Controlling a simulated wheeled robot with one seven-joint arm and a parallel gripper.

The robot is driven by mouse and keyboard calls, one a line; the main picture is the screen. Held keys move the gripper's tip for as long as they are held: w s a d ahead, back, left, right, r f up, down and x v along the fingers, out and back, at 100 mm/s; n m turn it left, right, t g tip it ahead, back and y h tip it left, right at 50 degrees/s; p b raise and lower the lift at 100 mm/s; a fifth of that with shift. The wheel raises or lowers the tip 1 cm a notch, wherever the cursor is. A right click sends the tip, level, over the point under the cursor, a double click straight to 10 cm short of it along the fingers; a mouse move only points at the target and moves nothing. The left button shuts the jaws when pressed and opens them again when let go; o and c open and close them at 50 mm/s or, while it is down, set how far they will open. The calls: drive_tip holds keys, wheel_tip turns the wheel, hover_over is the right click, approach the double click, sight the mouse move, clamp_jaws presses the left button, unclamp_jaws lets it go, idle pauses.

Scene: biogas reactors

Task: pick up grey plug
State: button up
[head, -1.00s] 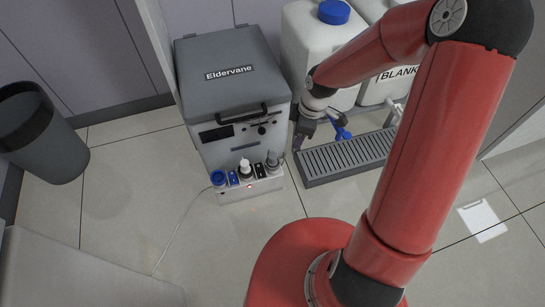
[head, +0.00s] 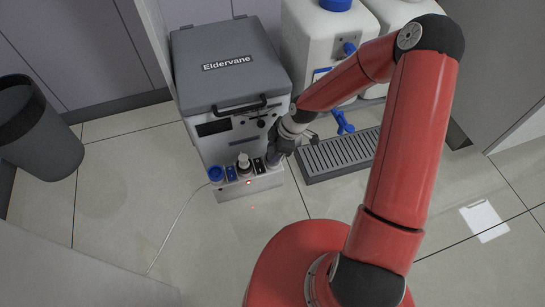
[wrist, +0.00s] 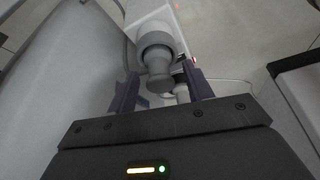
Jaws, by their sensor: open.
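The grey plug (wrist: 159,75) is a rounded knob on a wider grey collar, seated at the right end of the socket strip (head: 250,184) on the front of the grey cooler box. In the wrist view it sits between the two purple fingers of my gripper (wrist: 160,82), which are open with space showing on both sides. In the head view my gripper (head: 282,148) is at the right end of the strip and partly hides the grey plug (head: 272,162). Whether a finger touches the plug is not clear.
On the strip, a white-topped plug (head: 244,162) and a blue plug (head: 216,174) stand left of the grey one. The cooler box (head: 228,65) rises behind. A drain grate (head: 340,152) and white canisters (head: 318,40) are to the right. A cable crosses the floor at left.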

drive_tip(key=shift+f, duration=0.1)
drive_tip(key=c, duration=1)
drive_tip(key=shift+c, duration=0.2)
